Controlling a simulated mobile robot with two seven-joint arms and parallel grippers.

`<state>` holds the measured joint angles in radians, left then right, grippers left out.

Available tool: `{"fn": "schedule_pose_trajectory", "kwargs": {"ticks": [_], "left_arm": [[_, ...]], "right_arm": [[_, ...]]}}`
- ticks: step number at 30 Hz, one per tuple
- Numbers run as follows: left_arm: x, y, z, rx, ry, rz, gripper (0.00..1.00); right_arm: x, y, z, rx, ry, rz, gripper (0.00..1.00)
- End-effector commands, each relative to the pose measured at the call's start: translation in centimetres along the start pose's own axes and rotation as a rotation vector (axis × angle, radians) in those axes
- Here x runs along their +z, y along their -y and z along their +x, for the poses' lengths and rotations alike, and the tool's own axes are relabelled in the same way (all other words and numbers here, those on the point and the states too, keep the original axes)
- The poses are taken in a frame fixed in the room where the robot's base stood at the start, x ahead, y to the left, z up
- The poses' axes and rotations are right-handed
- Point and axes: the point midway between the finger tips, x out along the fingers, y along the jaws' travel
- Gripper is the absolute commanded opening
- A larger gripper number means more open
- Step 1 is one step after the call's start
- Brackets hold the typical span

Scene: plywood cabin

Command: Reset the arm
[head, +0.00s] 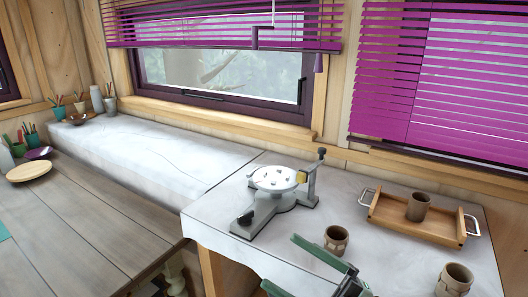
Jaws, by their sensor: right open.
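My right gripper (281,263) shows at the bottom edge of the head view, right of the middle. Its two green fingers are spread apart, with nothing seen between them. It is over the front of the white-covered table (225,215), in front of a grey device and left of a brown cup. The rest of the right arm is mostly cut off by the lower edge. My left gripper is not in view.
The grey device (243,219) has a round white disc and an upright post. A brown cup (336,240) and another cup (455,280) stand nearby. A wooden tray (390,220) holds a cup (418,206). The grey plank table (85,225) is largely clear.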

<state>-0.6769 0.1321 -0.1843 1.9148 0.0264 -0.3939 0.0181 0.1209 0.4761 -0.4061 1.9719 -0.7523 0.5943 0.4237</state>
Motion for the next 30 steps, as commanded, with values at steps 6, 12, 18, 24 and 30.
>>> {"fn": "schedule_pose_trajectory", "kwargs": {"ticks": [6, 12, 18, 24, 30], "left_arm": [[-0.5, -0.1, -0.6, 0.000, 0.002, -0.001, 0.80], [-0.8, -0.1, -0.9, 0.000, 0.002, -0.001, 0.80], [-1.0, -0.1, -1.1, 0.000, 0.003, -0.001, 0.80], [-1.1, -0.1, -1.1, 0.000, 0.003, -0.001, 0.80], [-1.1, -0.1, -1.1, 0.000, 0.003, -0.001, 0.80]], "right_arm": [[9.1, 4.7, -8.9, 0.323, 0.557, 0.401, 0.99], [11.7, 14.9, -19.7, 0.409, 1.042, 0.729, 0.99], [9.1, 23.6, -27.1, 0.388, 1.357, 0.971, 0.99], [7.7, 26.1, -28.9, 0.372, 1.440, 1.043, 0.99], [7.7, 26.1, -28.9, 0.372, 1.440, 1.043, 0.99]]}}
